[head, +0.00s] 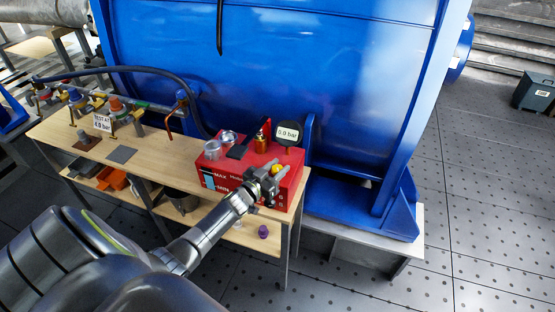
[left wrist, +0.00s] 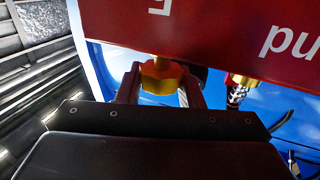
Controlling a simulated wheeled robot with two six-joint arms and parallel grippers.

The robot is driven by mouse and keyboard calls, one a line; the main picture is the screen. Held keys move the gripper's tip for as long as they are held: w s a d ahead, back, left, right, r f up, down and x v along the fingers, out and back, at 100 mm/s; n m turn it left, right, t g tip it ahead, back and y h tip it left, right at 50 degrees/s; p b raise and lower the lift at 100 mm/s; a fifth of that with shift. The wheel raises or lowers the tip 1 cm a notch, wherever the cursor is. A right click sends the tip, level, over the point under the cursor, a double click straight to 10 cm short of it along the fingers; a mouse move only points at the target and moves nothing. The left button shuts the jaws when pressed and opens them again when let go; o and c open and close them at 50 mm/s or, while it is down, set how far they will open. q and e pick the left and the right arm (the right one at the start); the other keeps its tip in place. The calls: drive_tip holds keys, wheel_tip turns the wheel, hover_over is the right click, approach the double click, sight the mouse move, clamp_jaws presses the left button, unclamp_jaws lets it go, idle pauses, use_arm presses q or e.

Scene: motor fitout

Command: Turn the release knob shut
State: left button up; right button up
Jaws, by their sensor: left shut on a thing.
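The release knob (left wrist: 160,77) is a yellow, lobed knob on the front of the red hand pump (head: 290,192). In the left wrist view it sits between the two fingers of my left gripper (left wrist: 159,92), below the red face (left wrist: 205,25). In the head view the knob (head: 277,169) shows as a small yellow spot beside my left gripper (head: 268,177). The gripper is shut on the knob. The knob's turn angle cannot be told. My right gripper is not in view.
The pump stands on the right end of a wooden bench (head: 165,165). A round gauge (head: 289,133) on it reads in bar, its first digit unclear. A large blue housing (head: 280,60) rises behind. A purple piece (head: 263,231) lies on the lower shelf.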

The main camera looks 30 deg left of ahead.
use_arm(q)
drive_tip(key=shift+w+r+m+h+p, duration=0.15)
drive_tip(key=shift+r+m+h+p, duration=0.15)
drive_tip(key=shift+m+h+p, duration=0.5)
drive_tip(key=shift+a+f+m+g+h+b, duration=0.1)
drive_tip(key=shift+m+g+h+b, duration=0.3)
drive_tip(key=shift+h, duration=0.7)
drive_tip(key=m+g+h+b, duration=0.1)
drive_tip(key=m+h+b, duration=0.1)
drive_tip(key=shift+f+h, duration=0.15)
drive_tip(key=shift+h, duration=0.25)
drive_tip(key=shift+m+g+h+b, duration=1)
drive_tip(key=shift+m+h+b, duration=0.1)
drive_tip(key=shift+h, duration=0.2)
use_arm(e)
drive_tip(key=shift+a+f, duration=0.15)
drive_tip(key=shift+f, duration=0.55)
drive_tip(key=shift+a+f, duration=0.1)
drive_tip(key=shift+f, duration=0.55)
use_arm(q)
drive_tip(key=o, duration=0.7)
drive_tip(key=shift+o, duration=1.2)
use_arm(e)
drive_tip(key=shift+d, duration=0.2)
